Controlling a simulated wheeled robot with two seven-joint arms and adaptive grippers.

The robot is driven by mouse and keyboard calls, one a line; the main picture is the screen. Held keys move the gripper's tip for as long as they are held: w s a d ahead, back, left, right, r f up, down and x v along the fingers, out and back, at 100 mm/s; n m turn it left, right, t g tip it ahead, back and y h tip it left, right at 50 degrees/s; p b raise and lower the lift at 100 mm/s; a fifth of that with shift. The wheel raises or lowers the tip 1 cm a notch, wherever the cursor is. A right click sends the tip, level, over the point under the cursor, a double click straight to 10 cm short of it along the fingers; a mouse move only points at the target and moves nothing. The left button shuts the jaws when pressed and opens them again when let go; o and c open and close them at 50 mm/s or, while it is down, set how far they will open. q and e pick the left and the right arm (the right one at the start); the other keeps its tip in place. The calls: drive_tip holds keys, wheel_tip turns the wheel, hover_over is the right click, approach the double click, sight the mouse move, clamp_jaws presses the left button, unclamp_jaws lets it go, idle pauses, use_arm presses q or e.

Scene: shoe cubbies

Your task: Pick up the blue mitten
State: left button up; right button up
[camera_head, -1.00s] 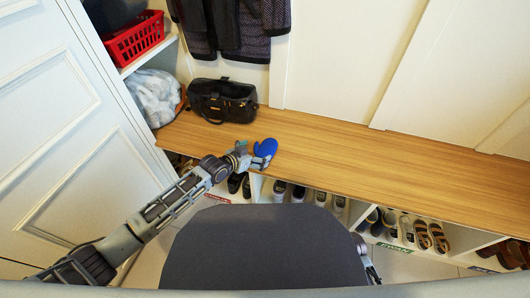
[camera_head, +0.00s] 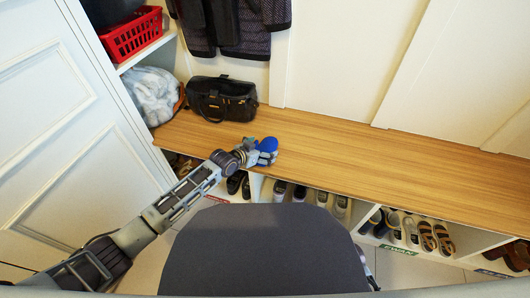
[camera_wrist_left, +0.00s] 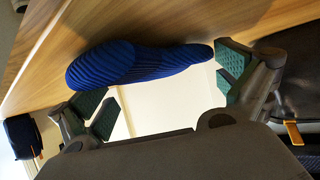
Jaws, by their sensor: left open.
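The blue mitten (camera_head: 267,145) lies on the wooden bench top near its front edge. In the left wrist view the mitten (camera_wrist_left: 135,63) is ribbed and stretches across the space in front of the fingers. My left gripper (camera_head: 265,156) is at the mitten and covers part of it in the head view. In the left wrist view my left gripper (camera_wrist_left: 165,92) is open, with one green-padded finger on each side. Part of the mitten lies near the fingertips; I cannot tell whether they touch it. My right gripper is not clearly visible.
A black bag (camera_head: 222,99) stands on the wooden bench (camera_head: 370,165), left of the mitten. A red basket (camera_head: 133,35) sits on a shelf at upper left. Several shoes (camera_head: 425,235) fill the cubbies below. The bench right of the mitten is clear.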

sight(262, 150)
idle(0.5)
use_arm(q)
drive_tip(key=c, duration=1)
drive_tip(key=shift+o, duration=0.2)
drive_tip(key=shift+r+p, duration=0.65)
drive_tip(key=shift+r, duration=0.55)
wheel_tip(262, 150, up, 6)
drive_tip(key=p, duration=0.2)
drive_tip(key=shift+p, duration=0.4)
drive_tip(key=shift+r, duration=0.75)
use_arm(e)
wheel_tip(262, 150, up, 7)
drive_tip(key=d+g+h, duration=0.1)
drive_tip(key=shift+s+d+n, duration=0.15)
drive_tip(key=shift+d+n, duration=0.05)
drive_tip(key=shift+n, duration=0.1)
drive_tip(key=shift+r, duration=0.1)
